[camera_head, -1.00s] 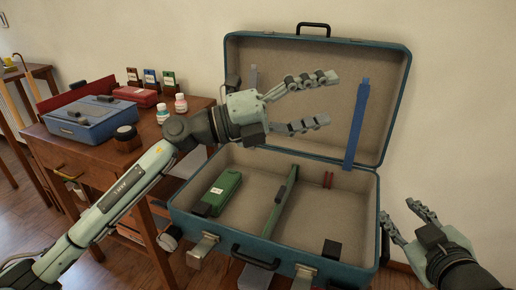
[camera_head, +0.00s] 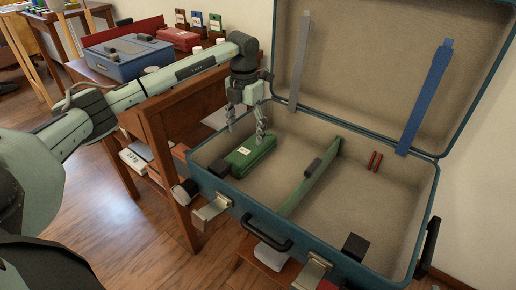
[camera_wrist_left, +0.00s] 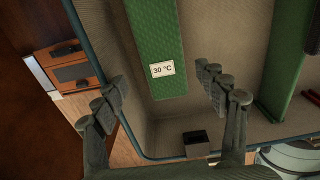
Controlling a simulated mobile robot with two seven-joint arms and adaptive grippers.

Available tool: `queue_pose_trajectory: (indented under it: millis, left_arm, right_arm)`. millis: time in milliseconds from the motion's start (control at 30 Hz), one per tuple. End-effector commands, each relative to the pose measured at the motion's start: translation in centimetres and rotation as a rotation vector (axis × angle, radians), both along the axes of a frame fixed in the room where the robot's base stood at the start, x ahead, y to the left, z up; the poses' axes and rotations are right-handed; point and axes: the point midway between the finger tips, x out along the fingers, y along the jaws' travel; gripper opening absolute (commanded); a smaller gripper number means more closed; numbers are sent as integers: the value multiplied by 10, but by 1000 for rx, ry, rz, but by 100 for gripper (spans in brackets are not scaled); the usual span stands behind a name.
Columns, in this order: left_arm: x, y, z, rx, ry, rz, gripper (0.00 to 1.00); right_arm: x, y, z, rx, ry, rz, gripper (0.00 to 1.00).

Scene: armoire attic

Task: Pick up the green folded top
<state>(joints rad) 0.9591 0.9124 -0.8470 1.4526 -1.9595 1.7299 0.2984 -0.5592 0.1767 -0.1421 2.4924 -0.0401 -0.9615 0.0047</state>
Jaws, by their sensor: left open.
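The green folded top (camera_head: 250,152) lies in the left compartment of the open blue suitcase (camera_head: 215,190). In the left wrist view the top (camera_wrist_left: 155,45) shows a textured green face and a white tag reading "30 °C". My left gripper (camera_head: 246,122) points down just above the top, open, with its fingers spread to either side of the top's near end. In the left wrist view its fingers (camera_wrist_left: 160,85) hold nothing between them. One finger partly hides the top in the head view. My right gripper is out of view.
A green divider (camera_head: 312,183) splits the suitcase, with a dark block (camera_head: 354,247) and small red items (camera_head: 375,161) on its right. The suitcase's left wall is close to my left fingers. A wooden desk (camera_head: 160,110) stands behind left, under my forearm.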

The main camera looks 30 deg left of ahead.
Motion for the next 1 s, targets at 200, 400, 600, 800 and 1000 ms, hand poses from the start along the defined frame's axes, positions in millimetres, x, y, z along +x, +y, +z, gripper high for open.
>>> queue_pose_trajectory:
  millis: [200, 400, 600, 800, 1000]
  left_arm:
    - [-1, -1, -24, -1, 2, -1, 72]
    - [-1, -1, -48, -2, 4, -1, 72]
    - [-1, -1, -73, -1, 3, -1, 72]
    - [0, -1, -74, -1, 1, -1, 72]
    - [0, -1, -73, -1, 1, -1, 49]
  right_arm:
    - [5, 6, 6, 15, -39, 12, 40]
    - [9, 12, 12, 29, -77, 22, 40]
    - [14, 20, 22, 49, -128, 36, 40]
    - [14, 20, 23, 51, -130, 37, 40]
    - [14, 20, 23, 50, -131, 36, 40]
